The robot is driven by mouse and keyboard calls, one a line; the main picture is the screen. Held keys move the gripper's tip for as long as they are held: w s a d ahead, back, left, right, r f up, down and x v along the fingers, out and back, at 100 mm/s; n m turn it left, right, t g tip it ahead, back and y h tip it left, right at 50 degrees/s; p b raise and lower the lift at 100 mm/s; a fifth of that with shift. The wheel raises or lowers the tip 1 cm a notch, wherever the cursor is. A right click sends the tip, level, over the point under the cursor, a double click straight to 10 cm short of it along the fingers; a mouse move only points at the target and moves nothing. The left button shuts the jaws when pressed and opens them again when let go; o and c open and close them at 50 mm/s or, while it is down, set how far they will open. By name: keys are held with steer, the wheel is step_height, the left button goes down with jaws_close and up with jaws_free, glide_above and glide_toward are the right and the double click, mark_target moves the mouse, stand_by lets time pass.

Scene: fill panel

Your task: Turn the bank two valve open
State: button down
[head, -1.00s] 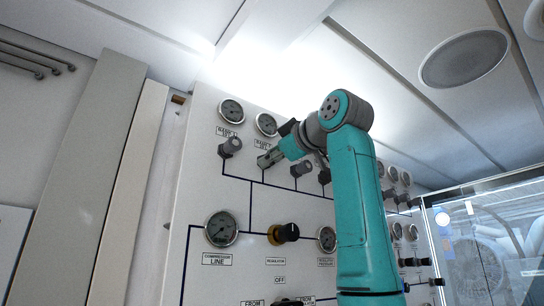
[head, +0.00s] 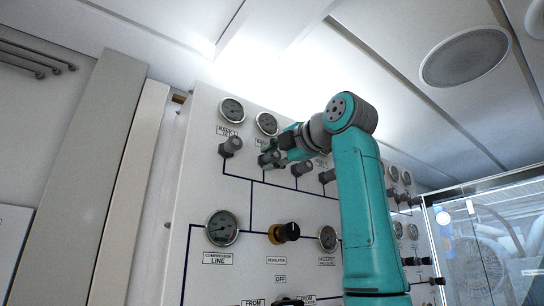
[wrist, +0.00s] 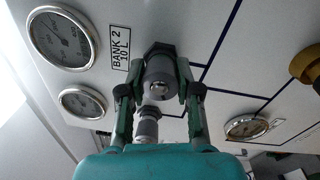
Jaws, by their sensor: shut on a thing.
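The bank two valve knob (wrist: 159,72) is a grey cylinder on a dark base, beside the "BANK 2 10 L" label (wrist: 120,53) in the wrist view. My gripper (wrist: 160,92) has one finger on each side of this knob and is shut on it. In the head view my gripper (head: 269,159) is at the second knob of the upper row, below the second gauge (head: 266,124). My fingers and wrist hide most of the knob there.
The bank one knob (head: 231,147) is close on the left and another grey knob (head: 302,168) on the right. Below are a compressor line gauge (head: 222,229) and a black regulator knob (head: 288,232). A glazed enclosure (head: 490,250) stands at right.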

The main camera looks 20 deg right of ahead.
steer(key=shift+n, duration=1.6)
steer(key=shift+f, duration=0.1)
steer(key=c, duration=0.8)
jaws_free()
steer(key=v, duration=1.2)
steer(key=shift+d, duration=0.1)
